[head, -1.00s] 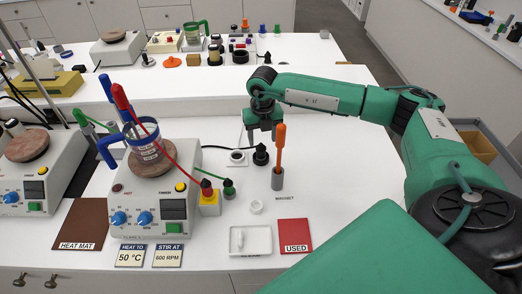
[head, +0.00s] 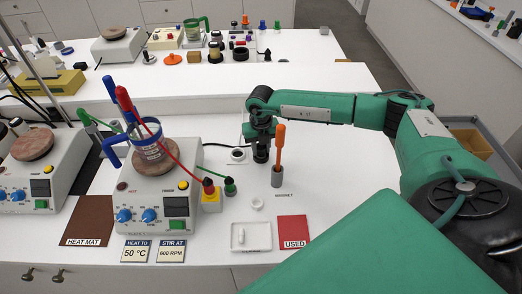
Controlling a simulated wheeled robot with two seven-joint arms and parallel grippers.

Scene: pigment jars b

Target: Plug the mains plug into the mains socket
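The mains plug (head: 261,156) is a small black upright piece on the white bench, right of the stirrer hotplate. The mains socket (head: 237,156) is a white square plate with a dark round centre, just left of the plug. A black cable runs from behind the hotplate toward the socket area. My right gripper (head: 261,151) points down at the plug, with its dark fingers low around its top. The fingers and plug are both dark, so I cannot tell whether they grip it. My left gripper is not in view.
An orange-handled rod stands in a grey holder (head: 277,178) close right of the gripper. The hotplate (head: 160,205) carries a beaker, with red and green leads. A white tray (head: 250,236) and a red USED mat (head: 293,230) lie in front. The bench right of the holder is clear.

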